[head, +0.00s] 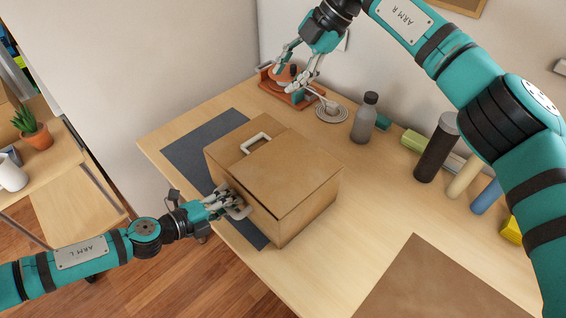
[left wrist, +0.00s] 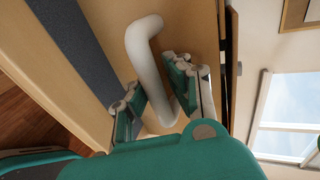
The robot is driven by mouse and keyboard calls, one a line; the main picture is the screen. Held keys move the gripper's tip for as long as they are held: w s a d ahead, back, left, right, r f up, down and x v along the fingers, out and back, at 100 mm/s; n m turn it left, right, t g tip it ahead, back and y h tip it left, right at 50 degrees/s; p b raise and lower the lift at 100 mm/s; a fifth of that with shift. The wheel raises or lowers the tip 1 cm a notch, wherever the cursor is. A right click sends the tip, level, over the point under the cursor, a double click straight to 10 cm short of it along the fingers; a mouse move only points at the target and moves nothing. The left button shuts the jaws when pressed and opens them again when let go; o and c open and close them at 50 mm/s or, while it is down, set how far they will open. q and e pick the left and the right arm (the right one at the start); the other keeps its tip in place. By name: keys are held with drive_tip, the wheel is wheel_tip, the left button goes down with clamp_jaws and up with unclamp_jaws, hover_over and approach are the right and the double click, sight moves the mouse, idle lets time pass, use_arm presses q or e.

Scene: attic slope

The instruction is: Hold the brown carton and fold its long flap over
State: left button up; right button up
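The brown carton (head: 285,175) stands on the desk, partly over a dark grey mat. Its broad top panel lies nearly flat, with a slightly raised edge at the front. A white handle (head: 255,141) shows at the far side of the top. My left gripper (head: 236,207) is at the carton's left side, at a second white handle.
An orange-red device (head: 289,91) stands below my right gripper, beside a round coiled item (head: 332,112). A grey bottle (head: 364,120), a dark bottle (head: 435,152) and several rolls line the back right. A brown sheet (head: 430,285) lies at the front right. Desk between is clear.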

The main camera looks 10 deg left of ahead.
use_arm(q)
drive_tip(key=o, duration=0.6)
drive_tip(key=shift+s, duration=0.1)
drive_tip(key=shift+c, duration=0.2)
idle(0.5)
drive_tip(key=shift+s+a+b, duration=0.2)
drive_tip(key=shift+a+b, duration=0.05)
drive_tip(key=shift+b, duration=0.1)
drive_tip(key=shift+b+v, duration=0.6)
drive_tip(key=shift+v, duration=0.45)
drive_tip(key=shift+b+v, duration=1.4)
drive_tip(key=shift+v, duration=1.75)
